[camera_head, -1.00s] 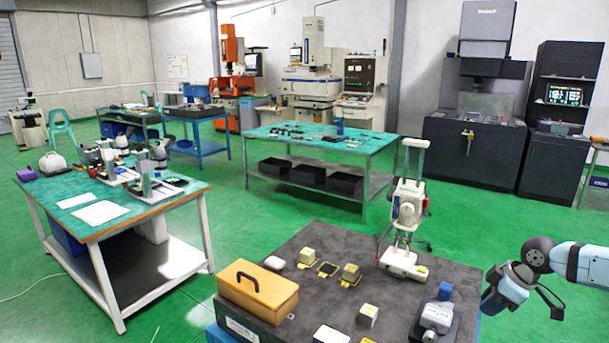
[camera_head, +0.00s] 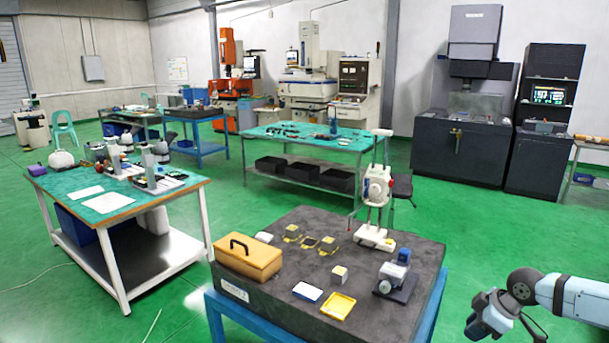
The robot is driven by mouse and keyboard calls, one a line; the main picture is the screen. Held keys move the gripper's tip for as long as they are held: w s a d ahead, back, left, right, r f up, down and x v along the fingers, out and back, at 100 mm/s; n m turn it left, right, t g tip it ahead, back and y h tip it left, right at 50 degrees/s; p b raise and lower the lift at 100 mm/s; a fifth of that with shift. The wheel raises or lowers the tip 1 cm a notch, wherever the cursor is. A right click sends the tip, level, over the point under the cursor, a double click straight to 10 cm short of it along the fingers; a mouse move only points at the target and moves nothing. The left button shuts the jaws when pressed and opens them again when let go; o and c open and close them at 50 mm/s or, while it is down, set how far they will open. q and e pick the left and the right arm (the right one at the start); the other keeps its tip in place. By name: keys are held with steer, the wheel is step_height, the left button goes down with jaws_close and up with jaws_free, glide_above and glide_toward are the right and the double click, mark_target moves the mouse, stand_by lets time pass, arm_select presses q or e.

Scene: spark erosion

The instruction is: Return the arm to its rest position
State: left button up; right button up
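My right arm (camera_head: 570,298) comes in from the right edge, pale blue with a dark joint. My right gripper (camera_head: 478,322) hangs low at the bottom right, over the green floor and clear to the right of the dark granite table (camera_head: 300,222). It points down and to the left. Its fingertips are small and partly turned away, so I cannot tell whether they are open or shut. I see nothing held in it. My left arm and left gripper are not in view.
The granite table holds an orange box (camera_head: 248,262), a white stand instrument (camera_head: 376,200), a small vise (camera_head: 395,275), a yellow tray (camera_head: 338,306) and several small blocks. A teal workbench (camera_head: 65,183) stands left. Green floor (camera_head: 470,240) is open around the gripper.

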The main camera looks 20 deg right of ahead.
steer(key=s+a+f+y, duration=0.1)
steer(key=s+a+f, duration=0.1)
steer(key=a+f, duration=0.7)
steer(key=s+a+f+m+t, duration=0.1)
steer(key=s+a, duration=0.3)
steer(key=a, duration=0.4)
steer(key=s+a+f+m+t+p, duration=0.1)
steer(key=s+a+f+m+t, duration=0.1)
steer(key=a, duration=0.7)
steer(key=s+a+f+m+t, duration=0.1)
steer(key=s+a+f+t, duration=0.3)
steer(key=s+a, duration=0.3)
steer(key=shift+s+a+f+m+h+p, duration=0.35)
steer(key=shift+a+f, duration=0.3)
steer(key=shift+a, duration=0.45)
